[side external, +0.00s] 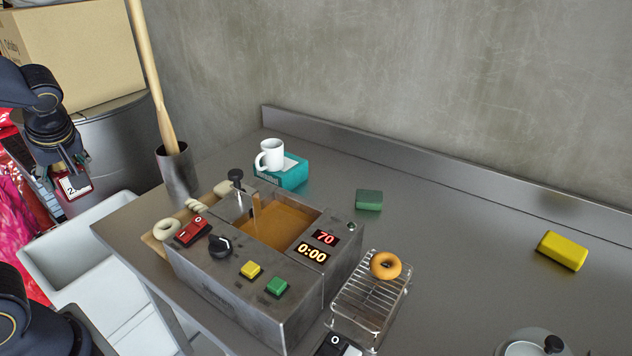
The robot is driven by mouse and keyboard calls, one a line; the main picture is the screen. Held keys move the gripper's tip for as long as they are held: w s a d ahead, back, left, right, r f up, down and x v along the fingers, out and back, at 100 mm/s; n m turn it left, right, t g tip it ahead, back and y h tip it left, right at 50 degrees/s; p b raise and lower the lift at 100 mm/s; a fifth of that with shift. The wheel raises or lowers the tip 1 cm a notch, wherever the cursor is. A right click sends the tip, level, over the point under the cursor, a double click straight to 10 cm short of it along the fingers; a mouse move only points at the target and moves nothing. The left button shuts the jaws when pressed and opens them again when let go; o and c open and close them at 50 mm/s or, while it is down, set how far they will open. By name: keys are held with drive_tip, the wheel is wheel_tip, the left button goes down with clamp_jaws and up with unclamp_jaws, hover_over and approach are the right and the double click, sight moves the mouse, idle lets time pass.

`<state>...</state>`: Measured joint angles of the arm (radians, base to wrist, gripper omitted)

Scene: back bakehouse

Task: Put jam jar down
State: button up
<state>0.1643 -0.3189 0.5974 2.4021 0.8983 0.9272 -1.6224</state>
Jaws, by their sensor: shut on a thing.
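The jam jar (74,187) is a small dark red jar with a white label. It is at the left of the side external view, tilted slightly. My gripper (69,170) points down and is shut on the jar near its top, which the fingers partly hide. The jar shows in front of the grey drum and above the white basin, to the left of the steel table. I cannot tell its exact height or whether anything touches it from below.
A steel table (460,270) carries a fryer (240,308), a wire rack (350,300) with a doughnut, a white mug (270,155) on a teal box, a green block (368,200) and a yellow sponge (562,251). A white basin (75,238) stands left. The table's right middle is clear.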

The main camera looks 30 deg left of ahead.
sight(75, 194)
drive_tip(key=f, duration=0.4)
drive_tip(key=shift+s+a+f, duration=0.1)
drive_tip(key=shift+s+f, duration=0.1)
drive_tip(key=shift+f, duration=0.2)
drive_tip(key=shift+w+a+f, duration=0.1)
drive_tip(key=shift+w+f, duration=0.05)
drive_tip(key=shift+f, duration=0.1)
drive_tip(key=w+a+f, duration=0.2)
drive_tip(key=w+f, duration=0.1)
drive_tip(key=w+a+f, duration=0.3)
drive_tip(key=w, duration=0.1)
drive_tip(key=w+a+f, duration=0.3)
drive_tip(key=shift+w+a+f, duration=0.1)
drive_tip(key=shift+w, duration=0.05)
drive_tip(key=shift+w+a+f, duration=0.1)
drive_tip(key=shift+f, duration=0.85)
drive_tip(key=shift+w+a+f, duration=0.1)
drive_tip(key=shift+f, duration=0.8)
drive_tip(key=shift+f, duration=0.1)
drive_tip(key=o, duration=1.4)
drive_tip(key=shift+c, duration=0.2)
